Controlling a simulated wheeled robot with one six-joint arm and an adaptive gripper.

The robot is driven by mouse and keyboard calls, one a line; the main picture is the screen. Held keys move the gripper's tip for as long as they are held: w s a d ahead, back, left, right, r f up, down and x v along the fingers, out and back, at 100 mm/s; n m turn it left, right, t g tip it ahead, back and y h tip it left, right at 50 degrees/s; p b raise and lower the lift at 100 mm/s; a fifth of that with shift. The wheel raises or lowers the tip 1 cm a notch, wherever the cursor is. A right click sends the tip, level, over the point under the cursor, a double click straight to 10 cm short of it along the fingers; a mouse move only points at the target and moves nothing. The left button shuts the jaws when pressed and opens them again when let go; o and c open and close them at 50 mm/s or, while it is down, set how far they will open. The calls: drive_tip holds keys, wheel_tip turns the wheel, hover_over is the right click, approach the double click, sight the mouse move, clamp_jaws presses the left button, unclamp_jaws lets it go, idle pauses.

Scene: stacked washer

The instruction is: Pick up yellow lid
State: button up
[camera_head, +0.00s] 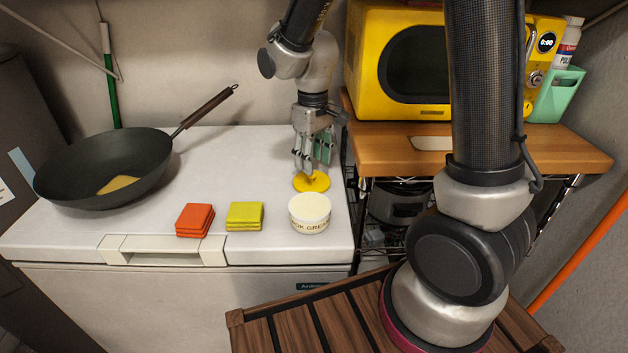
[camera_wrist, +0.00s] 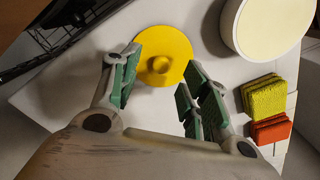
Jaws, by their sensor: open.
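The yellow lid (camera_head: 312,182) is a round disc with a raised knob. It lies on the white freezer top near its right edge, behind the white tub (camera_head: 309,213). In the wrist view the yellow lid (camera_wrist: 166,50) is just beyond my fingertips, its knob roughly in line with the gap between them. My gripper (camera_head: 312,163) is right above the lid, pointing down, with its green-padded fingers apart and nothing between them. The wrist view also shows my gripper (camera_wrist: 158,75) open. Whether the fingertips touch the lid is not clear.
The tub (camera_wrist: 268,25) stands close to the lid. Yellow sponges (camera_head: 244,215) and orange sponges (camera_head: 195,219) lie stacked to its left. A wok (camera_head: 105,165) sits at the far left. A wooden-topped rack (camera_head: 480,150) with a yellow microwave (camera_head: 420,60) stands right.

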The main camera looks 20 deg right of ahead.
sight(312, 178)
wheel_tip(312, 178, down, 4)
drive_tip(key=shift+w+a+f, duration=0.1)
drive_tip(key=shift+a+f, duration=0.05)
drive_tip(key=shift+f, duration=0.05)
drive_tip(key=c, duration=1)
